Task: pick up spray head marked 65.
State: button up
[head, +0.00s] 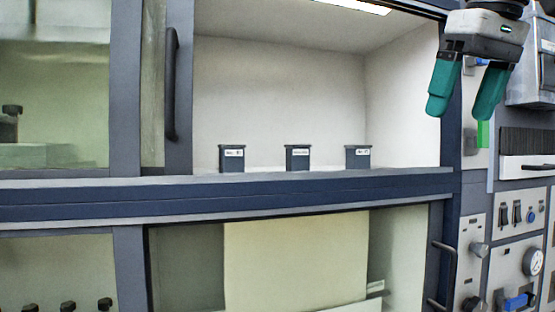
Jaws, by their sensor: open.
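Three small dark blocks with white labels stand in a row on the floor of the open lit chamber: the left block (231,160), the middle block (297,159) and the right block (358,159). The label print is too small to read, so I cannot tell which, if any, is marked 65. My gripper (467,108) is at the top right, with teal fingers pointing down, apart and empty. It is in front of the chamber's right edge, higher than the blocks and well to their right.
A dark blue sill (300,192) runs along the chamber front. A sliding door with a black handle (171,85) borders the opening's left. Dark capped items (68,306) show at bottom left. The chamber above the blocks is clear.

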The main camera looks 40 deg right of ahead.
aim_at(297, 157)
jog(key=i, duration=1)
